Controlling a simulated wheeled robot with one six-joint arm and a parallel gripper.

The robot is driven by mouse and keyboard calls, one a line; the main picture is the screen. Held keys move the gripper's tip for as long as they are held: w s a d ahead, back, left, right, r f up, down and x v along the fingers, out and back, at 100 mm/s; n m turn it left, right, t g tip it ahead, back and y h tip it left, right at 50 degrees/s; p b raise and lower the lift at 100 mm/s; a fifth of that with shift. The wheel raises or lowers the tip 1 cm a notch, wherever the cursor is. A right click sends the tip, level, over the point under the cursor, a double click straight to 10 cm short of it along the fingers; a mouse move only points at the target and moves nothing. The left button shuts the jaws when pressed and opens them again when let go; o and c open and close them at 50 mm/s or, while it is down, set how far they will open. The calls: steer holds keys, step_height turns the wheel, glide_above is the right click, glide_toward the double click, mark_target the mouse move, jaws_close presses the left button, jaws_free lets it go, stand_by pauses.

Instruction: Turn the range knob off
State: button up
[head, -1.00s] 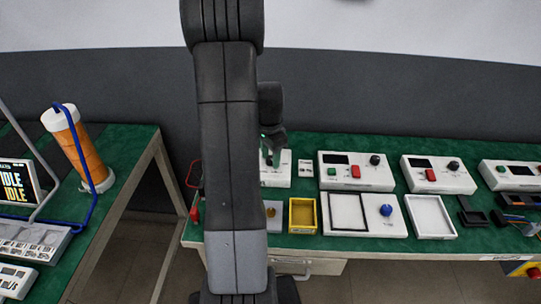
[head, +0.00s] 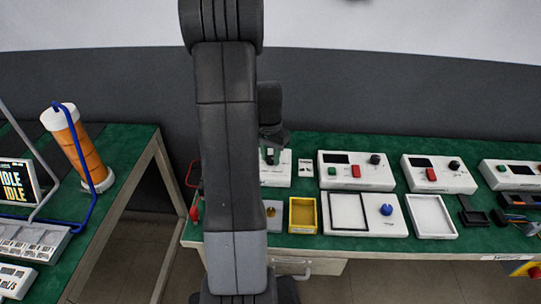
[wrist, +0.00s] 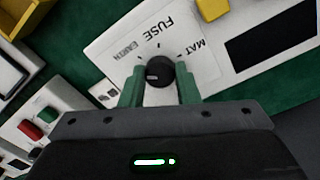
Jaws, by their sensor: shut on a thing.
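The black range knob (wrist: 160,73) shows in the wrist view on a white panel (wrist: 110,42) printed with FUSE, EARTH and MAT. A pale mark on the knob points to the left in that view, and short tick marks surround its far side. The green fingers of my gripper (wrist: 160,82) stand on either side of the knob and are shut on it. The knob cannot be made out there.
A yellow tray (head: 303,231) and a panel with a blue knob (head: 386,210) lie nearer the front edge. Other white units with a red button (head: 355,171) stand to the right. A second table (head: 110,150) with an orange canister (head: 76,145) is at the left.

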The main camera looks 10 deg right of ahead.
mark_target(269, 158)
steer(key=n, duration=0.3)
steer(key=shift+n, duration=2.1)
steer(key=o, duration=1)
steer(key=shift+c, duration=0.2)
steer(key=shift+r, duration=0.15)
step_height(269, 158, up, 14)
steer(key=shift+a+f, duration=0.2)
steer(key=shift+f, duration=0.15)
